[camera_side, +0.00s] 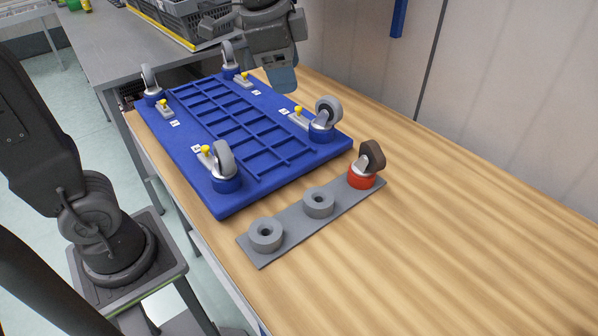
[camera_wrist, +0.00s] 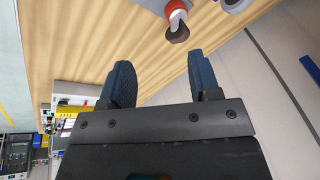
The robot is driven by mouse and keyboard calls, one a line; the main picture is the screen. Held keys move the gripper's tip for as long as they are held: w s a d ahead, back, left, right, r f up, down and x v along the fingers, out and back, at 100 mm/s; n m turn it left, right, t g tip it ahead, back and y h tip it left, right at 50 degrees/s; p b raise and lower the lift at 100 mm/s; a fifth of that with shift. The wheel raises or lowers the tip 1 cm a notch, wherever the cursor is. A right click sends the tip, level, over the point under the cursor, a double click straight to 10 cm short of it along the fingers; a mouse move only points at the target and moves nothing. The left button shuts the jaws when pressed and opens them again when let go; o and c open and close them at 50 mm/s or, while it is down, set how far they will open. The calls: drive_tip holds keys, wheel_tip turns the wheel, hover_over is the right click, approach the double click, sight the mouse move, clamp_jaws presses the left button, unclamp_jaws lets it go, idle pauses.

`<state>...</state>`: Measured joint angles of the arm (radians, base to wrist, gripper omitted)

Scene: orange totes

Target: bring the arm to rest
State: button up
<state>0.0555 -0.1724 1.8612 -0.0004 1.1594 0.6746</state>
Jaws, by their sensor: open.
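My gripper (camera_side: 283,78) is above the far right edge of the blue board in the side view, pointing down, with nothing seen in it. In the wrist view my gripper (camera_wrist: 162,85) shows two dark blue fingers spread apart with an empty gap. The blue board (camera_side: 187,133) lies on the wooden table with a grey-wheeled caster standing at each corner, such as the near one (camera_side: 223,160) and the right one (camera_side: 328,112). A caster with a red base and brown wheel (camera_side: 370,160) sits on the grey strip; it also shows in the wrist view (camera_wrist: 177,12).
The grey strip (camera_side: 290,232) has two empty round holders. Yellow-knobbed clamps (camera_side: 206,153) stand near the board's casters. A grey crate (camera_side: 190,18) stands on the bench behind. The wooden table (camera_side: 450,240) is clear at the right and front. A pale wall (camera_side: 520,90) borders it.

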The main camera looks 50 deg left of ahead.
drive_tip(key=s+a+f+n+t, duration=0.1)
drive_tip(key=s+f+n, duration=0.2)
drive_tip(key=s, duration=0.4)
drive_tip(key=s+a+f+n+t, duration=0.1)
drive_tip(key=s+f+n, duration=0.3)
drive_tip(key=s+n, duration=0.1)
drive_tip(key=shift+s+f, duration=0.2)
drive_tip(key=shift+s, duration=0.65)
